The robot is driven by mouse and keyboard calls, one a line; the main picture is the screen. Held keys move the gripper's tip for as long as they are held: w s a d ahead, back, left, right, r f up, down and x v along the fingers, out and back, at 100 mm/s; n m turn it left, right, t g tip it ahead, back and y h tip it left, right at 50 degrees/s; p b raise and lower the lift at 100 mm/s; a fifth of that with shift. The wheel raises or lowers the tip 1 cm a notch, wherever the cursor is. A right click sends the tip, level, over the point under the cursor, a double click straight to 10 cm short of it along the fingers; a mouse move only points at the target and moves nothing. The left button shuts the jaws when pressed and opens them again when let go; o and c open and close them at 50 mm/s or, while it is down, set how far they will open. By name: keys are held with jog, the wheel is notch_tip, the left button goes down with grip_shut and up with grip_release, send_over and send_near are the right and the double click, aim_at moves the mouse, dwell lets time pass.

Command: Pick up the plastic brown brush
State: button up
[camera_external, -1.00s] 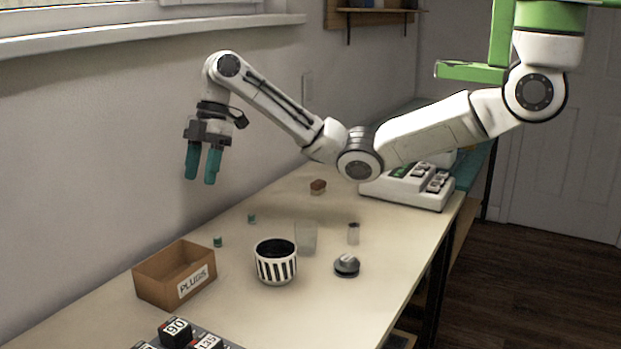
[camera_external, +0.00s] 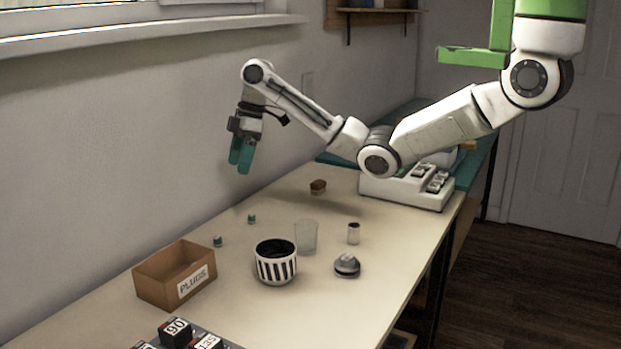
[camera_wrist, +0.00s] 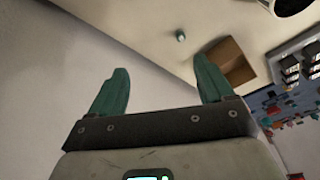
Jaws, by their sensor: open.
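A small brown brush (camera_external: 318,187) with a darker top lies on the table near the white device in the external view. My gripper (camera_external: 240,168) hangs above the table's wall side, to the left of the brush and higher. Its teal fingers are apart and empty, as the wrist view (camera_wrist: 160,88) shows. The brush is not seen in the wrist view.
A cardboard box (camera_external: 160,292) labelled PLUGS, a striped pot (camera_external: 276,268), a clear glass (camera_external: 306,238), a small cylinder (camera_external: 353,233) and a grey knob-like part (camera_external: 347,265) stand on the table. Two small teal plugs lie near the wall. A white device (camera_external: 405,190) stands behind.

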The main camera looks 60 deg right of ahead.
jog(key=s+d+f+m+h+p, duration=0.1)
jog(key=d+m, duration=0.2)
jog(key=d, duration=0.5)
jog(key=s+d+f+m+h+p, duration=0.15)
jog(key=d+m, duration=0.25)
jog(key=d, duration=0.5)
jog(key=m, duration=0.5)
send_near(318, 182)
jog(key=shift+h, duration=0.45)
jog(key=f, duration=0.4)
jog(key=shift+w+a+f, duration=0.15)
jog(key=shift+a+f, duration=0.05)
jog(key=shift+a, duration=0.2)
jog(key=shift+w+d+f, duration=0.1)
jog(key=shift+w+f, duration=0.1)
jog(key=shift+f, duration=0.75)
jog(key=shift+w+d+f, duration=0.1)
jog(key=shift+w+f, duration=0.1)
jog(key=shift+f, duration=0.75)
jog(key=shift+w+d+f, duration=0.1)
jog(key=shift+w+f, duration=0.1)
jog(key=shift+f, duration=0.75)
jog(key=shift+a, duration=0.1)
jog(key=c, duration=1)
